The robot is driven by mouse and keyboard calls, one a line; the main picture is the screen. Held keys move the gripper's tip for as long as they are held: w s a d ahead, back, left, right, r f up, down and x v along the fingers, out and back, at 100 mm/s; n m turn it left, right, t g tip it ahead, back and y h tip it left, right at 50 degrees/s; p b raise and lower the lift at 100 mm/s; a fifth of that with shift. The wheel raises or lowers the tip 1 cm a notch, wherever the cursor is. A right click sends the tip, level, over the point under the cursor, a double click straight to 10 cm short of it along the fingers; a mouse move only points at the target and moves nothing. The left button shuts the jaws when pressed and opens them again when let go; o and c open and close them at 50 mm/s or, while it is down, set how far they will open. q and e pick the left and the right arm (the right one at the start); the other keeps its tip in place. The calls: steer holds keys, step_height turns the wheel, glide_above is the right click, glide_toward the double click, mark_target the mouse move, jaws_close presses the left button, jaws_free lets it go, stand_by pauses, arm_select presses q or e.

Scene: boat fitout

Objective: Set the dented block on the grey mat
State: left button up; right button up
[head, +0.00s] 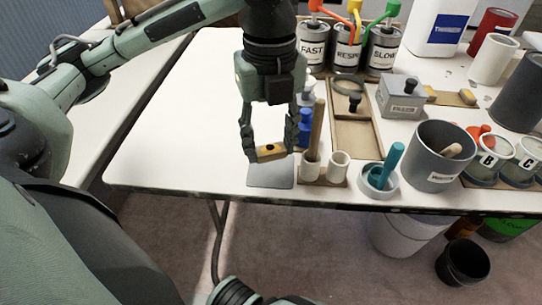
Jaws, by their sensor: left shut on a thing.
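My left gripper (270,140) reaches down over the front of the white table and is shut on a yellow-tan block (271,153). The block has a dark spot on its face, which looks like the dent. The grey mat (269,177) lies flat at the table's front edge, just below the block in the picture. I cannot tell whether the block touches the mat or is held above it. My right gripper is not in view.
Right of the mat stands a holder with white cups (338,165) and a wooden stick. Farther right are a teal-handled tool in a pot (380,180), a grey bucket (440,155) and labelled jars (487,160). Labelled cans (347,50) stand behind. The table's left part (175,130) is clear.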

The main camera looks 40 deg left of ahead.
mark_target(271, 169)
arm_select(q)
steer(key=shift+w+a+f, duration=0.35)
steer(key=shift+w+f, duration=0.1)
steer(key=shift+w, duration=0.15)
steer(key=shift+f+b, duration=0.55)
steer(key=shift+f, duration=1.45)
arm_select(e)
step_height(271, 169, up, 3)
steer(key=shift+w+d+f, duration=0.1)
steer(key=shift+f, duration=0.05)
arm_select(q)
steer(key=o, duration=0.8)
steer(key=shift+f, duration=0.1)
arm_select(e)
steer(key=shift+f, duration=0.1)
